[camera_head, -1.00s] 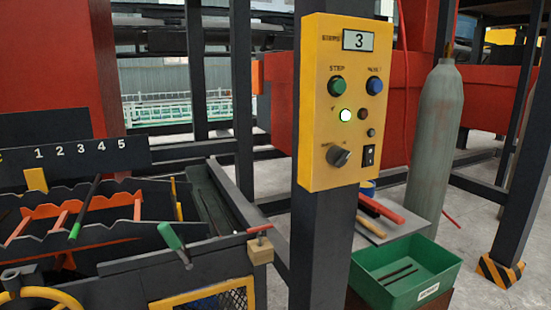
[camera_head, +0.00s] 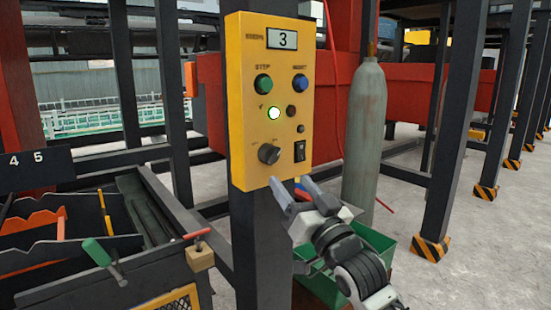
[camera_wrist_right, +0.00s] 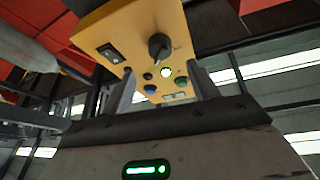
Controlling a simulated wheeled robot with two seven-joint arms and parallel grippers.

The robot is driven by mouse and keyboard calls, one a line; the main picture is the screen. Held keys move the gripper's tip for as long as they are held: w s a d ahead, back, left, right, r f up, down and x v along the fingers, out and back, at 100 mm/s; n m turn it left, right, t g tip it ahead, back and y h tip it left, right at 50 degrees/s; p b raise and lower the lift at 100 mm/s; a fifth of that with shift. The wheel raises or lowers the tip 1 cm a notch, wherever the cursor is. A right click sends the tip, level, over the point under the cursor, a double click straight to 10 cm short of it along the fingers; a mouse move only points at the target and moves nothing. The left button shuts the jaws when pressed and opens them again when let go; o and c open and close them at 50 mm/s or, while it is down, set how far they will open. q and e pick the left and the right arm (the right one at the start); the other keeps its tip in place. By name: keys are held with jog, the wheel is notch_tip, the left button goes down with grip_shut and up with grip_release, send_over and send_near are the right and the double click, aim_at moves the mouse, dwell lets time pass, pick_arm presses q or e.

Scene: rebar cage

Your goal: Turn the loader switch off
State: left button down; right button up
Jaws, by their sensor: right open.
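The yellow control box (camera_head: 235,100) is on a dark post. It has a black rocker switch (camera_head: 299,151) at its lower right and a black rotary knob (camera_head: 269,153) at its lower left. Which of these is the loader switch I cannot read, nor the rocker's position. A lamp (camera_head: 274,113) glows green-white. My right gripper (camera_head: 291,187) is open and empty, just below the box's lower edge. In the right wrist view the box appears upside down beyond the fingers, with the rocker (camera_wrist_right: 110,53) and knob (camera_wrist_right: 159,46) clear of them. My left gripper is out of view.
The box also has a green button (camera_head: 263,84), a blue button (camera_head: 299,83) and a display (camera_head: 282,40) reading 3. A gas cylinder (camera_head: 365,130) stands behind at right. A green bin (camera_head: 375,241) is partly hidden behind my right arm. A toothed rack is at left.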

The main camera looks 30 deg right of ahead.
aim_at(275, 161)
jog(key=p+x, duration=0.1)
jog(key=x, duration=0.7)
jog(key=shift+c, duration=0.3)
jog(key=c, duration=0.9)
